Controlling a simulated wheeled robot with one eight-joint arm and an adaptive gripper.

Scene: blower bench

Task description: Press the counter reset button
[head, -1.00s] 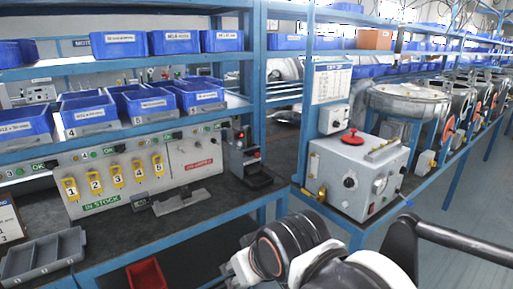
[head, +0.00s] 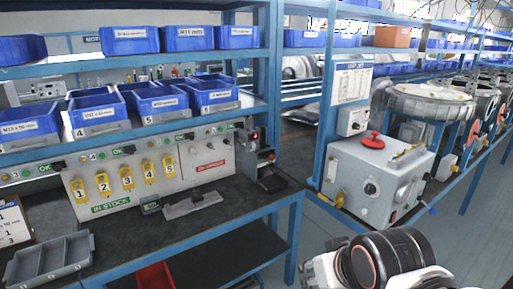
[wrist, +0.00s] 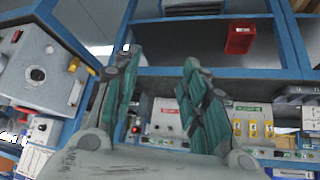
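A small grey device (head: 150,206), possibly the counter, sits on the bench below the numbered panel; I cannot make out a reset button on it. A black device with a small red light (head: 256,136) stands at the bench's right end. The grey panel (head: 200,166) behind the bench has small knobs and a red label; it shows upside down in the wrist view (wrist: 165,116). My gripper (wrist: 160,58) is open, its two green fingers apart with nothing between them. In the head view only my arm shows, at lower right, and the gripper is out of sight.
Numbered yellow tags (head: 126,176) hang on the panel. A grey tray (head: 50,259) lies at lower left, and a red bin (head: 154,276) is below the bench. A grey box with a red knob (head: 372,140) stands right. Blue bins (head: 96,110) fill the shelves.

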